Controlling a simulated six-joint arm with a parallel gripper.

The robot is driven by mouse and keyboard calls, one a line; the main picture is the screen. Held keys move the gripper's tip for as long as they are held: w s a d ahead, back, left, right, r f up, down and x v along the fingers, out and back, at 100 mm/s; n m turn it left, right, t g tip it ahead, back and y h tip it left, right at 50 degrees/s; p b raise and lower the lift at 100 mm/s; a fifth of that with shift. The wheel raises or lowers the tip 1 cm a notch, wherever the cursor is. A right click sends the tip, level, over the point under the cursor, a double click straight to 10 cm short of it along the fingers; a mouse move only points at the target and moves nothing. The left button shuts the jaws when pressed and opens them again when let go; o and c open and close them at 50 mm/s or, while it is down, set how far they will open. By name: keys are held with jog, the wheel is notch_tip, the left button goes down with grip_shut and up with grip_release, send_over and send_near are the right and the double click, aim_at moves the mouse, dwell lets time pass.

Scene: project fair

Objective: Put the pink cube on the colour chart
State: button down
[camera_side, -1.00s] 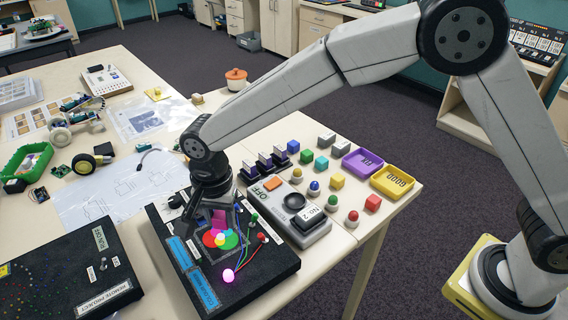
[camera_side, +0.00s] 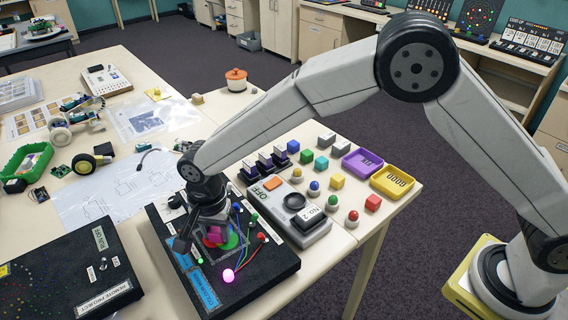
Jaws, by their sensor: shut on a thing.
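The pink cube (camera_side: 214,232) is between the jaws of my gripper (camera_side: 207,234), at the colour chart. The colour chart (camera_side: 233,243) is a patch of overlapping coloured circles on a black project board (camera_side: 262,264); a green part shows to the right of the cube and a little red below it. My gripper is shut on the cube and points down. The fingers hide much of the cube and the chart's left side. I cannot tell whether the cube's underside touches the chart.
A grey switch box (camera_side: 303,222) lies to the right. Several coloured cubes, round-topped pegs, a purple tray (camera_side: 362,163) and a yellow tray (camera_side: 392,183) lie beyond it.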

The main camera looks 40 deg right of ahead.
aim_at(217, 229)
jog(key=shift+f, duration=0.1)
jog(key=shift+c, duration=1.5)
grip_release()
notch_tip(217, 229, up, 12)
jog(key=shift+d, duration=0.15)
